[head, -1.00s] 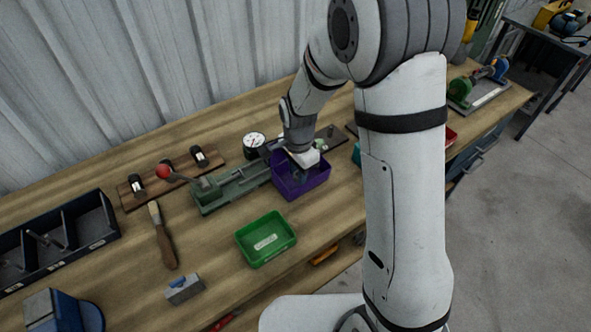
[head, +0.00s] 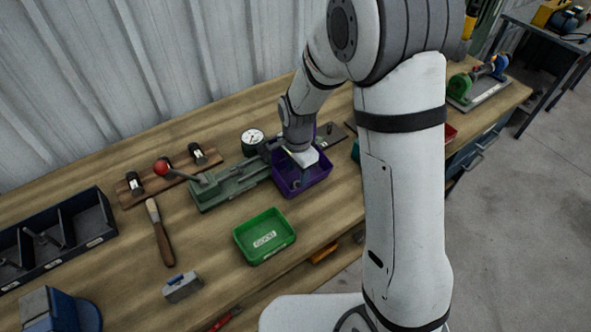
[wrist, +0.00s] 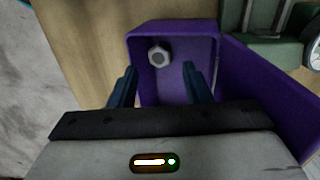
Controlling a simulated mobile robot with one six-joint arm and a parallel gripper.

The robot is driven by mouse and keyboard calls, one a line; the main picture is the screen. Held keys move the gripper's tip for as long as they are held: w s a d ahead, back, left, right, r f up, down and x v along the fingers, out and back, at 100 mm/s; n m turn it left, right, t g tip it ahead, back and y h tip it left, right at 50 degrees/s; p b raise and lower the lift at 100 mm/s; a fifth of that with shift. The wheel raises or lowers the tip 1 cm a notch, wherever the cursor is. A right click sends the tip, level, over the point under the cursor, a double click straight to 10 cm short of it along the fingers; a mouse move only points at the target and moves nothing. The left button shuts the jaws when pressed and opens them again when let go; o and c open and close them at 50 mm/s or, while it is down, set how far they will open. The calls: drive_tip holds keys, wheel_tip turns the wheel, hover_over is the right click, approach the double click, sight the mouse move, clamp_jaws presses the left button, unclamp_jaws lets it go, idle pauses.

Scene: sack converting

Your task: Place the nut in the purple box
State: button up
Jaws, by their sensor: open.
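The purple box (head: 318,172) stands on the workbench beside the green fixture, under my gripper. In the wrist view the purple box (wrist: 178,28) fills the upper middle, and the nut (wrist: 159,55), a silver-grey hex piece, shows inside it near the wall. My gripper (wrist: 158,75) is open, its two dark fingers apart, with the nut showing between and beyond their tips. In the head view my gripper (head: 298,176) is over the box, and the nut is hidden there. The frames do not clearly show whether the nut touches the box floor.
A green tray (head: 245,247) stands left of and in front of the purple box. A green fixture (head: 215,193) with a red-knobbed lever lies behind it, near a round dial gauge (head: 253,138). A brush (head: 160,235) and a dark divided bin (head: 105,220) lie further left.

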sight(297, 186)
drive_tip(key=shift+s+f, duration=0.2)
wheel_tip(297, 186, up, 13)
drive_tip(key=s+d+r+n+t, duration=0.1)
drive_tip(key=s+d+r+n, duration=0.2)
drive_tip(key=s+d+n, duration=0.2)
drive_tip(key=s+d+r+n+t, duration=0.2)
drive_tip(key=s+d+r+n, duration=0.2)
drive_tip(key=s, duration=0.8)
drive_tip(key=d+n, duration=0.2)
drive_tip(key=d, duration=0.2)
drive_tip(key=shift+s+d+r, duration=0.3)
